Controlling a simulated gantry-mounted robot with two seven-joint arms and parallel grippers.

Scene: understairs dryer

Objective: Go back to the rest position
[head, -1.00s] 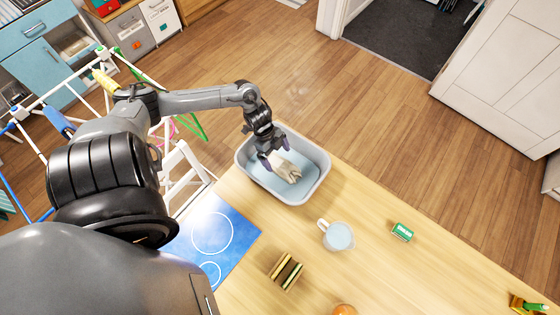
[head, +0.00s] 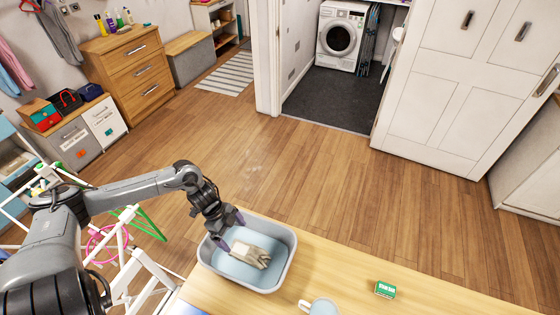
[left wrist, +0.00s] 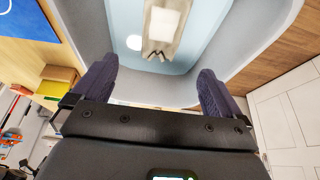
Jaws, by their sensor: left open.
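My left gripper (head: 228,232) is over the left side of a grey basin (head: 288,265) on the wooden table. In the left wrist view the left gripper (left wrist: 155,90) has its two dark fingers wide apart with nothing between them. A beige cloth-like item (head: 255,254) lies in the basin's pale blue inside, just beyond the fingers; it also shows in the left wrist view (left wrist: 162,28). My right gripper is in neither view.
A mug or jug (head: 322,307) and a green box (head: 385,289) stand on the table (head: 340,270). A drying rack (head: 120,245) is left of the table. The wooden floor between is clear.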

